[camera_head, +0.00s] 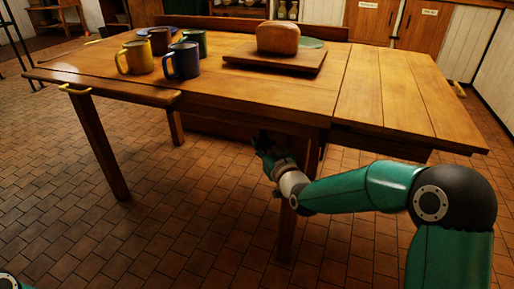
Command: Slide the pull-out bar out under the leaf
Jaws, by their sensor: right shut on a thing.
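The wooden table (240,88) stands in the middle of the view. Its leaf (395,95) on the right side is up and level with the top. A dark wooden piece (385,146) shows in the shadow under the leaf, and I cannot tell how far it is out. My right gripper (262,145) is low under the table's front edge, left of the near leg, shut on a part that is dark and hard to make out, most likely the pull-out bar. Its fingertips are in shadow. My left gripper is out of view.
Yellow (135,58), blue (182,61) and other mugs stand at the table's left. A bread loaf (278,37) sits on a board (272,59). A brass handle (75,89) is at the left edge. The near table leg (287,230) stands beside my right arm. The tiled floor in front is clear.

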